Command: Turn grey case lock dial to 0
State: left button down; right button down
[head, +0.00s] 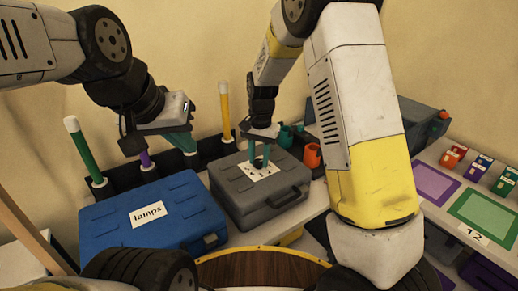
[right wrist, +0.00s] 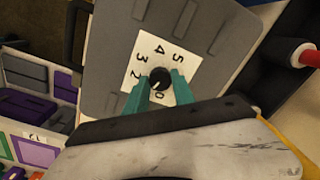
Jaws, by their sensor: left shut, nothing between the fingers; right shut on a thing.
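The grey case (head: 262,195) lies closed in the middle of the head view, with a white number card (head: 249,173) on its lid. In the right wrist view, the card (right wrist: 146,52) shows the digits 5, 4, 3 and 2 around a black dial (right wrist: 160,77); a partly covered digit below it looks like 0. A small pale mark on the dial seems to point down-left, but I cannot read it surely. My right gripper (head: 259,163) points down, its teal fingers (right wrist: 160,88) shut on the dial. My left gripper (head: 183,143) is shut and empty above the back rack.
A blue case (head: 152,219) labelled "lamps" lies left of the grey case. Green (head: 84,151) and yellow (head: 225,112) posts stand behind. An orange cup (head: 312,156) stands right of it. A right-hand table holds purple and green mats (head: 485,215).

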jog(key=shift+n, duration=0.3)
jog(key=n, duration=0.4)
jog(key=shift+n, duration=2.1)
jog(key=c, duration=1.1)
grip_release()
jog(key=shift+o, duration=0.2)
jog(key=shift+r, duration=0.15)
